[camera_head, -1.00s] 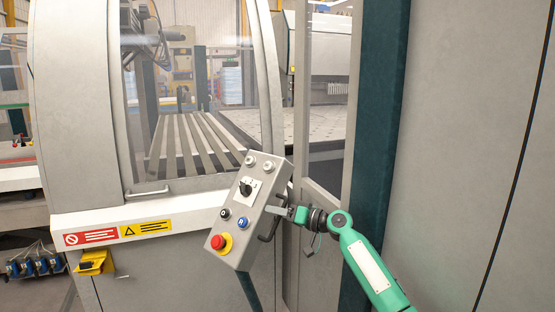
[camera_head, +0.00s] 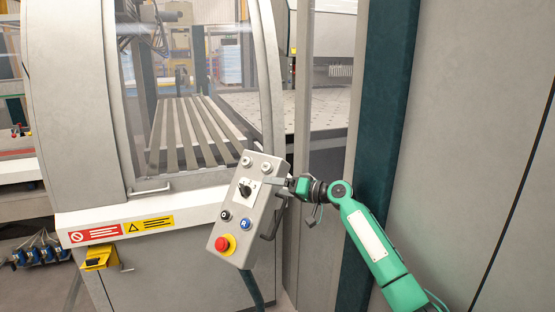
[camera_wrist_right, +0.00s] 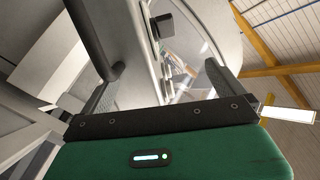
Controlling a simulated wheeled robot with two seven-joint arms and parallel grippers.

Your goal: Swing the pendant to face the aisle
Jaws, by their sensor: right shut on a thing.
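The pendant (camera_head: 233,205) is a light grey control box in the middle of the head view. It leans with its top to the right, and its button face shows towards me. It carries a red stop button on yellow, a blue button, a black button, a black selector and two pale buttons. A bar handle (camera_head: 271,229) runs down its right side. My right gripper (camera_head: 278,182) is at the pendant's upper right edge, shut on the pendant; exactly which part it grips is unclear. The wrist view shows its two fingers (camera_wrist_right: 163,85) with grey surfaces beyond. My left gripper is out of view.
The machine's window guard (camera_head: 190,90) stands behind the pendant. A dark teal post (camera_head: 385,110) and grey panel (camera_head: 470,130) stand close to my right arm. A yellow bracket (camera_head: 100,258) sits low on the left. A cable hangs below the pendant.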

